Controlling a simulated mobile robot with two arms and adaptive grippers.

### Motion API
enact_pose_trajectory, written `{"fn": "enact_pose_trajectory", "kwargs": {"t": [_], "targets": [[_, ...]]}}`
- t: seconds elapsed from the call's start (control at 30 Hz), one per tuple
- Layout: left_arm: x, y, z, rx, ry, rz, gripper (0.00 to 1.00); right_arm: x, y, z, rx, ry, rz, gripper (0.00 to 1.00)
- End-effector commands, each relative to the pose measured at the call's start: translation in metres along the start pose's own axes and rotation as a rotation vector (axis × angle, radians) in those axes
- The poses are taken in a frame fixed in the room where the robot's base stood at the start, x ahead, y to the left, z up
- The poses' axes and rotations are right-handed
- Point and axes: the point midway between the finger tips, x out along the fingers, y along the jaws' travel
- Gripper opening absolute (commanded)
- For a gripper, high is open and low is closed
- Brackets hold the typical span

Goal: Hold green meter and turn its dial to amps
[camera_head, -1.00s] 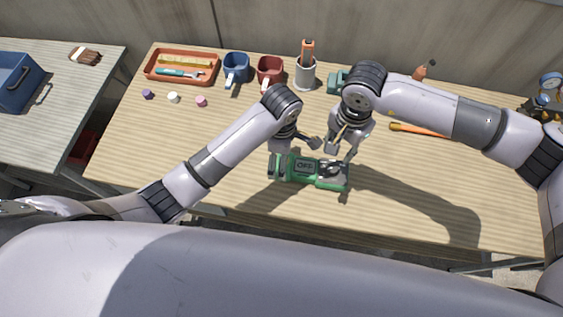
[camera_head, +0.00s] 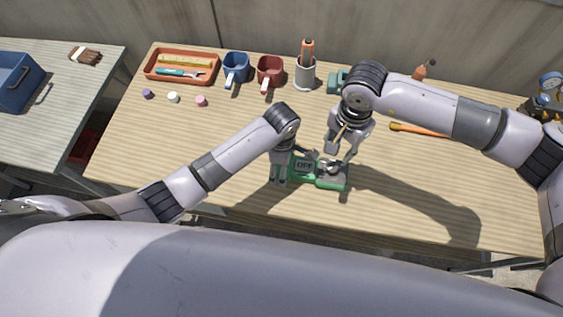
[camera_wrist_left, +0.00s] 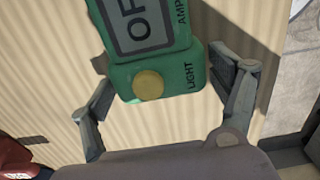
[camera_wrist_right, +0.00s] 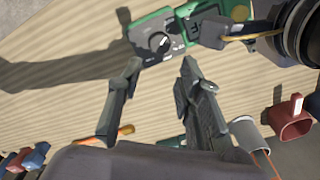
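The green meter (camera_head: 338,184) lies on the table, its screen reading OFF. Its left end, with a yellow button (camera_wrist_left: 149,85) and the labels LIGHT and AMP, shows in the left wrist view. My left gripper (camera_head: 293,168) is open at that end, its fingers on either side of the meter with gaps visible. The round dial (camera_wrist_right: 159,43) is on the grey face at the meter's other end. My right gripper (camera_wrist_right: 157,78) is open and empty, its fingers pointing towards the dial from above. In the head view my right gripper (camera_head: 339,155) partly hides the dial.
An orange tray (camera_head: 148,68), a blue mug (camera_head: 236,67), a red mug (camera_head: 270,70) and a grey cup (camera_head: 305,75) stand along the back. Small coloured pieces lie before the tray. An orange-handled tool (camera_head: 405,128) lies right of my right gripper. The front left table is clear.

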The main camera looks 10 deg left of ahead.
Motion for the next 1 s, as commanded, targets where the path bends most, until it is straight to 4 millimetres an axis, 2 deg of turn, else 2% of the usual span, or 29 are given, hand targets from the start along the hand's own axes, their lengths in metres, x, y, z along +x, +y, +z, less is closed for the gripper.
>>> {"fn": "enact_pose_trajectory", "kwargs": {"t": [0.07,0.77,0.87,1.0], "targets": [[0.0,0.0,0.0,0.0,0.0,0.0,0.74,0.0,0.0,0.0,0.0,0.0,0.0,0.33],[0.0,0.0,0.0,0.0,0.0,0.001,0.28,0.0,0.0,0.0,0.0,0.0,0.0,0.33],[0.0,0.0,0.0,0.0,0.0,0.001,0.26,-0.001,0.0,0.0,0.005,-0.001,0.0,0.38],[0.0,0.0,0.0,0.0,0.0,0.001,0.26,-0.013,-0.001,0.001,0.072,-0.003,-0.001,0.47]]}}
